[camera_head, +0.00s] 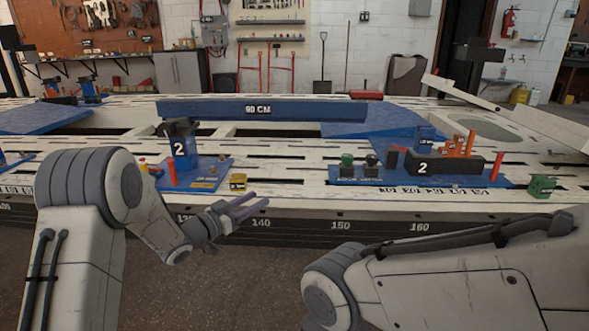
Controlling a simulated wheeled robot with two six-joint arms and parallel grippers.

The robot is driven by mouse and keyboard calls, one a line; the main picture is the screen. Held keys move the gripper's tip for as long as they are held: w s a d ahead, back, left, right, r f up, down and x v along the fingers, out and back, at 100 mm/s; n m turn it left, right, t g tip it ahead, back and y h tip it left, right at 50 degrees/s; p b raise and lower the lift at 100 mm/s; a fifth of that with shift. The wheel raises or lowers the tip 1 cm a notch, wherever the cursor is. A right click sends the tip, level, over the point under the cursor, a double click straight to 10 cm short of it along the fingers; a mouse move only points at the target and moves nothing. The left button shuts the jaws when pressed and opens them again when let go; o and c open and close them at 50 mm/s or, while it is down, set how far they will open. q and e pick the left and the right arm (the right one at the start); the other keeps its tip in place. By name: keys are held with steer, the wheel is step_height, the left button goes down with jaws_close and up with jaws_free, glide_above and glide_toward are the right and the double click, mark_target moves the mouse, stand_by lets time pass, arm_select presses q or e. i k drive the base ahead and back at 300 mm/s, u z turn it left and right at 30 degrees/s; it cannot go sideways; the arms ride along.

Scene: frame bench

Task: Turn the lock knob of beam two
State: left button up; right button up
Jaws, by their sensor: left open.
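A long blue beam marked "90 CM" (200,108) lies across the middle of the bench. A blue clamp block marked "2" (180,150) stands under its left part on a blue plate. A dark block marked "2" (425,165) sits on another blue plate at the right. A green-topped knob (347,160) and a dark knob (371,161) stand left of the dark block; I cannot tell which knob is the lock knob. My left gripper (254,205) is open and empty at the bench's front edge, right of and nearer than the left block. My right gripper is out of view.
The slotted white bench (290,200) has a numbered front edge. A yellow block (238,182) and a red post (172,172) are near my left gripper. A green block (541,186) and a red post (497,165) stand at the right. The front strip between the plates is mostly clear.

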mark_target(347, 160)
steer(key=z, duration=0.9)
steer(key=i, duration=1.5)
steer(key=u, duration=0.65)
